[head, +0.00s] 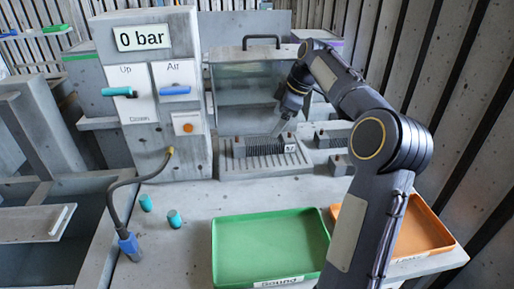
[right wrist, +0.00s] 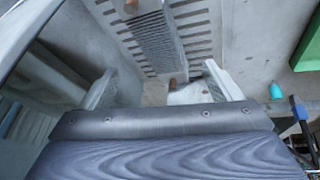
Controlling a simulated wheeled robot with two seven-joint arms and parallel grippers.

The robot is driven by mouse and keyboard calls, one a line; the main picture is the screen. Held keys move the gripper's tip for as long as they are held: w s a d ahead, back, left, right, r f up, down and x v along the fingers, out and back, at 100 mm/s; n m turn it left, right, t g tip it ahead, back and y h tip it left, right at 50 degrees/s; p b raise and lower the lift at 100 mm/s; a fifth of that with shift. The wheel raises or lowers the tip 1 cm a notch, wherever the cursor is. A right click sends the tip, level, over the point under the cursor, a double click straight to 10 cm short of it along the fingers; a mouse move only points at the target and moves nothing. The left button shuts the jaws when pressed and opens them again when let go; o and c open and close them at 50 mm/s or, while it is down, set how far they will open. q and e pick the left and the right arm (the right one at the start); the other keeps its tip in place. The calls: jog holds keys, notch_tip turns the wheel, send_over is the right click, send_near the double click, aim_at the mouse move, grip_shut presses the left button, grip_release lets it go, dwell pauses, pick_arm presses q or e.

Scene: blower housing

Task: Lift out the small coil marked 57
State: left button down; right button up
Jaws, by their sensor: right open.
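The small coil marked 57 (head: 262,147) is a grey ribbed block with copper-coloured stubs at its ends. It lies on a slatted grey rack (head: 262,164) in front of the glass-fronted chamber, its mark at the right end. My right gripper (head: 283,124) is just above the coil's right part, pointing down. My left gripper is not in view.
More grey coils (head: 335,138) lie to the right, partly behind my right arm. A green tray (head: 268,284) and an orange tray (head: 420,228) stand in front, both empty where visible. A control column (head: 150,70) reading 0 bar stands left. A hose (head: 112,200) and teal pegs (head: 174,218) are at front left.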

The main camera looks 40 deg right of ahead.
aim_at(264, 140)
jog(key=x, duration=0.9)
jog(key=shift+w+a+b, duration=0.1)
jog(key=shift+b, duration=0.3)
jog(key=shift+c, duration=0.3)
jog(key=c, duration=1.4)
